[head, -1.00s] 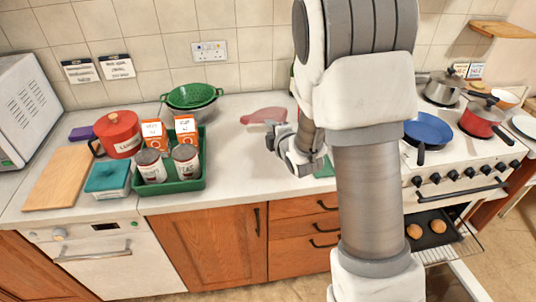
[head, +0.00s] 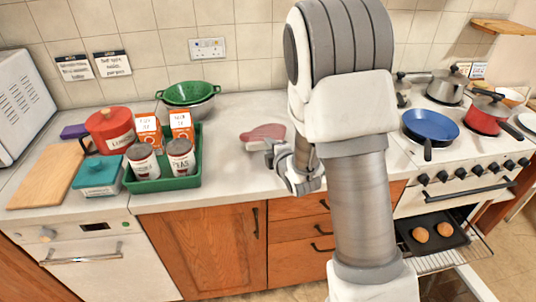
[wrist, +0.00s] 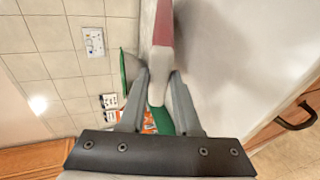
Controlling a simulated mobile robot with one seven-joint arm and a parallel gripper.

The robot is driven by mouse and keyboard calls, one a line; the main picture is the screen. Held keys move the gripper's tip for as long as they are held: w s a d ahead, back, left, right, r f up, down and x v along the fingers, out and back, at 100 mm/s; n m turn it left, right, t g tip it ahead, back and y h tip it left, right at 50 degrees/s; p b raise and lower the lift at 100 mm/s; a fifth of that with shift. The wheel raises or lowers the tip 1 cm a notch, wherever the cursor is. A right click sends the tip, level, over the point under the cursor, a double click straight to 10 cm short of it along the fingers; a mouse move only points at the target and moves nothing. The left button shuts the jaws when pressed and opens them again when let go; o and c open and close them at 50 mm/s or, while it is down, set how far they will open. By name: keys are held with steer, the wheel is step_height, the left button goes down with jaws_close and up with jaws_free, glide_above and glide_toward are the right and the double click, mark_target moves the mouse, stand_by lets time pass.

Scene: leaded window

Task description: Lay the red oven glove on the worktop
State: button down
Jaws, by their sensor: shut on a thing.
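The red oven glove (head: 262,132) shows in the head view at the worktop's middle, just beyond my gripper (head: 275,150). It looks roughly flat and low over the pale worktop (head: 228,150); I cannot tell whether it touches. In the wrist view the glove (wrist: 162,28) runs out from between my fingers (wrist: 160,88), with its whitish end held between them. My gripper is shut on that end. My arm hides the worktop to the right of the glove.
A green tray (head: 165,184) with cans and cartons stands left of the glove. A green colander (head: 190,93) is behind it. The hob with a blue pan (head: 431,125) and red pot (head: 484,115) is at right. The oven (head: 432,230) is open. Worktop between tray and glove is clear.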

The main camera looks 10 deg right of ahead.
steer(key=c, duration=0.8)
jaws_free()
steer(key=shift+s+r, duration=0.1)
steer(key=v, duration=0.8)
